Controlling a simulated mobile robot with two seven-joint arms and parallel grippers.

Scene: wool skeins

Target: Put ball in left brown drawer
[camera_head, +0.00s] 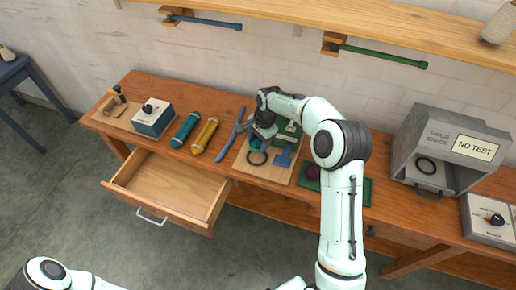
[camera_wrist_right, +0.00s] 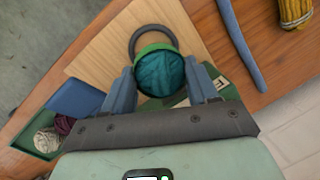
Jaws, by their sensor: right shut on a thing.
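A teal wool ball (camera_wrist_right: 160,73) sits between the fingers of my right gripper (camera_wrist_right: 162,82) in the right wrist view, with a green rim around it. In the head view the right gripper (camera_head: 262,137) is over the wooden board (camera_head: 258,171) on the bench, shut on the teal ball (camera_head: 255,142), which is mostly hidden. The brown drawer (camera_head: 166,184) at the bench's left is pulled open and looks empty. My left gripper is outside the frames; only part of the left arm shows at the lower left.
A blue bar (camera_head: 230,143), yellow skein (camera_head: 205,136) and teal skein (camera_head: 186,129) lie between board and drawer side. A white-and-blue box (camera_head: 153,118) stands left. A dark ring (camera_head: 257,158) lies on the board. A green tray (camera_head: 366,192) and grey test box (camera_head: 421,130) are right.

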